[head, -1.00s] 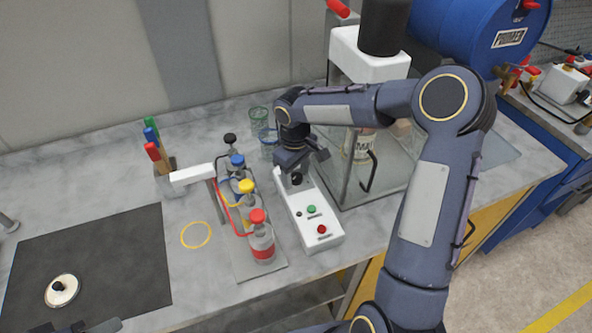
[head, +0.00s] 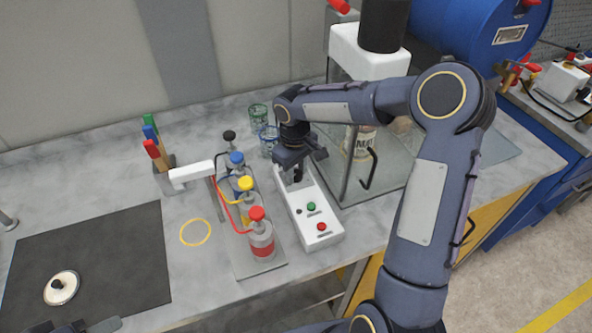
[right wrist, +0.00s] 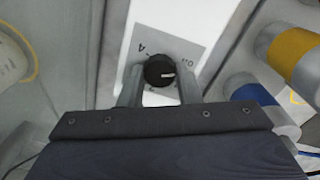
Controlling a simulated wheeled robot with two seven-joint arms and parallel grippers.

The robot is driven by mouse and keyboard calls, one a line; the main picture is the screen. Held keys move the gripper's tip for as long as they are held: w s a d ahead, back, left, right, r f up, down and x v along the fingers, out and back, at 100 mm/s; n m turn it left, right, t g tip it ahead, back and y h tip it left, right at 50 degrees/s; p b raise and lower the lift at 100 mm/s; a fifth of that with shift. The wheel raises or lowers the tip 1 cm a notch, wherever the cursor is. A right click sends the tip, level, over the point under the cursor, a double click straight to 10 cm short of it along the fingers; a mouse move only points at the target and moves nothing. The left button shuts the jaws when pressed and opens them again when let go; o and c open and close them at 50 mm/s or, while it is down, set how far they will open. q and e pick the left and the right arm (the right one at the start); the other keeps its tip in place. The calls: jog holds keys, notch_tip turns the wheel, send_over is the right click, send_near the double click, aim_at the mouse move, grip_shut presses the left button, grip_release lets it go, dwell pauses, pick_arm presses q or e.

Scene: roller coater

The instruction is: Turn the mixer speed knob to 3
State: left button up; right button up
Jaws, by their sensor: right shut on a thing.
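The white control box (head: 326,232) stands on the bench in front of the glass-walled mixer. Its black speed knob (right wrist: 159,71) sits on a grey dial plate in the right wrist view. The knob's white pointer line points right in that view, near the OFF mark; a 4 shows at upper left, and the lower marks are mostly hidden. My right gripper (right wrist: 160,88) is shut on the knob, one finger on each side; in the head view it (head: 295,176) reaches down to the box's far end. A dark part of my left gripper (head: 85,327) shows at the bottom left edge.
Bottles with red, yellow, blue and black caps (head: 260,238) stand close left of the box. The mixer's glass enclosure (head: 385,180) is close on the right. A dark mat (head: 110,270) lies at left.

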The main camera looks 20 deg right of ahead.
jog(key=m+b, duration=0.2)
jog(key=m, duration=0.1)
jog(key=shift+f+m, duration=0.1)
jog(key=shift+m, duration=0.3)
jog(key=m+b, duration=0.2)
jog(key=m, duration=0.2)
jog(key=shift+m, duration=0.3)
jog(key=m, duration=1.1)
jog(key=shift+w+d+r+g, duration=0.1)
jog(key=shift+r+g, duration=0.1)
jog(key=shift+g, duration=0.1)
jog(key=m+p, duration=0.1)
jog(key=m, duration=0.3)
jog(key=m+p, duration=0.1)
jog(key=m, duration=0.3)
jog(key=shift+y+p, duration=0.3)
jog(key=shift+p, duration=0.05)
jog(key=m+p, duration=0.2)
jog(key=m, duration=0.2)
jog(key=shift+r+m, duration=0.1)
jog(key=shift+m, duration=0.2)
jog(key=shift+m+p, duration=1.15)
jog(key=shift+m, duration=0.35)
